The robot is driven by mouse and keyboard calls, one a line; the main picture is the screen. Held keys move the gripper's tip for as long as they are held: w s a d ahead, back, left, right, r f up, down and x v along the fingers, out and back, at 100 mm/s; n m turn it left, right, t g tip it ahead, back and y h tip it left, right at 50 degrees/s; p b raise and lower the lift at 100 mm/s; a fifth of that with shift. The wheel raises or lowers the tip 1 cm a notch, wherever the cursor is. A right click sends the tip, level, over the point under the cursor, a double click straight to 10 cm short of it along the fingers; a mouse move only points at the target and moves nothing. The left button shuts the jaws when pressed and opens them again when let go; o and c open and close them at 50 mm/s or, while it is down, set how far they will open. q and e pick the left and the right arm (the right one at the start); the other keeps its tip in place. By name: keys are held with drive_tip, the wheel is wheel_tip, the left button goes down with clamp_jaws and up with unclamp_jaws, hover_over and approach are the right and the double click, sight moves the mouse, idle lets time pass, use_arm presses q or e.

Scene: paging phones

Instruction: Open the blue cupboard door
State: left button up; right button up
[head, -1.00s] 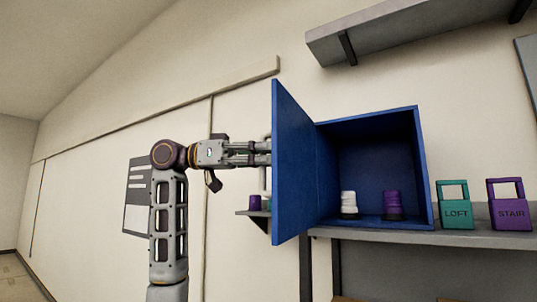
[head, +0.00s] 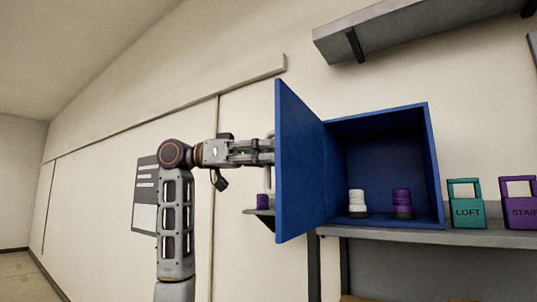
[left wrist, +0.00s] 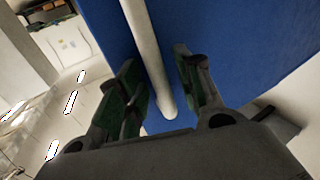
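The blue cupboard (head: 385,165) sits on a grey shelf, and its blue door (head: 298,165) stands wide open, swung out to the left. A pale bar handle (left wrist: 150,55) runs along the door's outer face in the left wrist view. My left gripper (head: 268,152) is at that outer face. In the left wrist view, the left gripper (left wrist: 163,85) has its two fingers apart, one on each side of the handle, with gaps showing. The fingertips are partly hidden by the door edge in the head view. My right gripper is not in view.
Inside the cupboard stand a white spool-like object (head: 357,204) and a purple one (head: 402,204). A teal LOFT block (head: 467,210) and a purple STAIR block (head: 522,211) stand on the shelf (head: 480,238) to the right. Another shelf (head: 420,32) hangs above.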

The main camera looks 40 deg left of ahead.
use_arm(q)
drive_tip(key=shift+a, duration=0.15)
drive_tip(key=v, duration=1.1)
drive_tip(key=shift+s+a, duration=0.25)
drive_tip(key=shift+s, duration=0.1)
idle(0.4)
